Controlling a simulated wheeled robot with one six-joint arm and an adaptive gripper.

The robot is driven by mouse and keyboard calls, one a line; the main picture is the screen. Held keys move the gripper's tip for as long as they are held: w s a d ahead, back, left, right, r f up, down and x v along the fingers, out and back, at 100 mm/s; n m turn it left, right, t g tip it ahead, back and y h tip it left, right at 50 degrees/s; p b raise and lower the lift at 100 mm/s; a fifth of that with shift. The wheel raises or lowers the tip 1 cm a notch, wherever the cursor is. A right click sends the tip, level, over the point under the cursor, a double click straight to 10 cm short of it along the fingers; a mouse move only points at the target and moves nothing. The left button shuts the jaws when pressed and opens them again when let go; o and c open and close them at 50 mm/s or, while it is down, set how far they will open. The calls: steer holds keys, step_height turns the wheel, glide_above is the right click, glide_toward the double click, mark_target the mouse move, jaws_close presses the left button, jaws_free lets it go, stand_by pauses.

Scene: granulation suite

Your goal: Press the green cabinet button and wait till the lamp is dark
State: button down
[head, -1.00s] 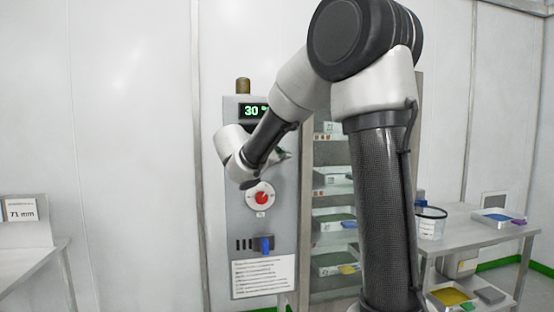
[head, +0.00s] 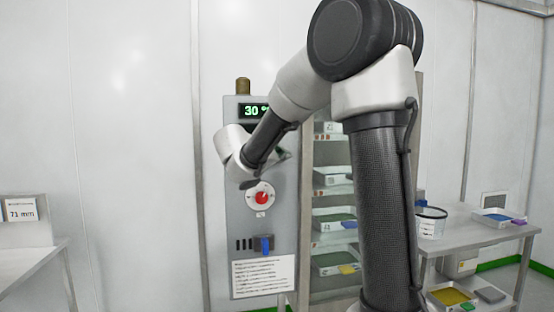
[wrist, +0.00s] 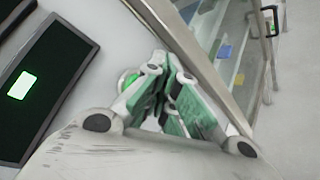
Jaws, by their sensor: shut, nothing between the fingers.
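The grey control cabinet (head: 234,215) stands against the wall in the head view. A lamp (head: 243,86) on its top is dull amber-brown, with no visible glow. The cabinet's display (head: 249,110) reads 30 in green. In the wrist view the green button (wrist: 129,80) shows as a small lit patch, mostly hidden behind my gripper's fingers. My gripper (wrist: 166,105) is shut and empty, its fingers close in front of the button; I cannot tell whether they touch it. In the head view my gripper (head: 281,154) is partly hidden by my wrist and the button is not visible.
A red knob (head: 261,198) and a blue switch (head: 265,245) sit lower on the cabinet, above a printed notice (head: 263,276). A glass-fronted shelf unit (head: 333,225) stands close to its right. Steel tables stand at left (head: 30,262) and right (head: 475,233).

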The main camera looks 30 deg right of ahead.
steer(key=shift+w, duration=0.15)
steer(key=shift+w+d, duration=0.1)
steer(key=shift+w, duration=0.15)
steer(key=shift+w+d, duration=0.15)
steer(key=shift+w, duration=0.35)
stand_by(0.8)
steer(key=shift+s, duration=0.1)
steer(key=shift+s+a, duration=0.25)
steer(key=shift+s, duration=0.55)
steer(key=s, duration=0.2)
steer(key=s+a, duration=0.1)
steer(key=s, duration=0.2)
steer(key=shift+a, duration=0.2)
steer(key=shift+w, duration=0.1)
stand_by(0.7)
